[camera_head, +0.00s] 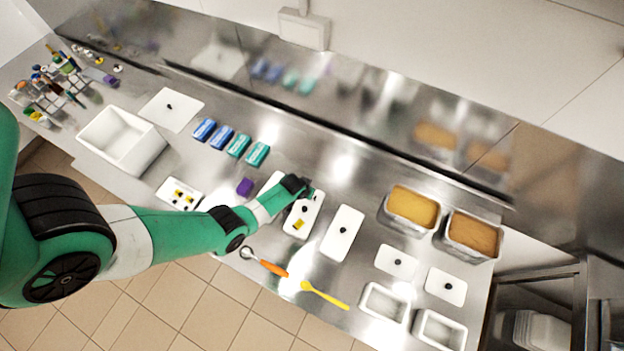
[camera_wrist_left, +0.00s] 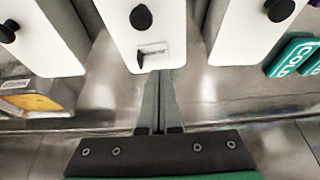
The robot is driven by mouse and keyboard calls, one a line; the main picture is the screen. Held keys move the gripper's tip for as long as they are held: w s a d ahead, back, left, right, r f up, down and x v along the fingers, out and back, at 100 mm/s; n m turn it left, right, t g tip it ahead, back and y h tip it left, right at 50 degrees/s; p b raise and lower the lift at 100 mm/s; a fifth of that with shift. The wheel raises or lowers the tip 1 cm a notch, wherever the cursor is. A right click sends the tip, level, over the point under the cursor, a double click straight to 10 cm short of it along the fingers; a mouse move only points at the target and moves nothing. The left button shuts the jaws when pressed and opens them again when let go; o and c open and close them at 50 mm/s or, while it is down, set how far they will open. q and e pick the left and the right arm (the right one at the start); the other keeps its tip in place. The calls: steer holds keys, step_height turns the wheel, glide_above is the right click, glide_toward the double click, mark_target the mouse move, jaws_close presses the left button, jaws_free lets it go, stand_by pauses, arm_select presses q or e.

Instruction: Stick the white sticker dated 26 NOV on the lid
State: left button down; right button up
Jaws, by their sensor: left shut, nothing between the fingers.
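The white lid (camera_head: 317,206), with a black knob, lies on the steel counter, and a yellow sticker (camera_head: 298,224) sits toward its front end. In the left wrist view the same lid (camera_wrist_left: 120,25) is in the middle. In the head view my left gripper (camera_head: 310,193) covers the lid's back end. My right gripper is out of view.
Another long lid (camera_head: 343,234) lies to the right and one is partly behind my arm. Blue and teal cold packs (camera_head: 237,145) and a purple block (camera_head: 245,187) lie to the left. Filled pans (camera_head: 412,206) stand right. A scoop (camera_head: 268,264) and yellow spatula (camera_head: 325,296) lie in front.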

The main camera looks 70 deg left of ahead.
arm_select(q)
steer(key=shift+r+p, duration=0.55)
steer(key=shift+r, duration=1.35)
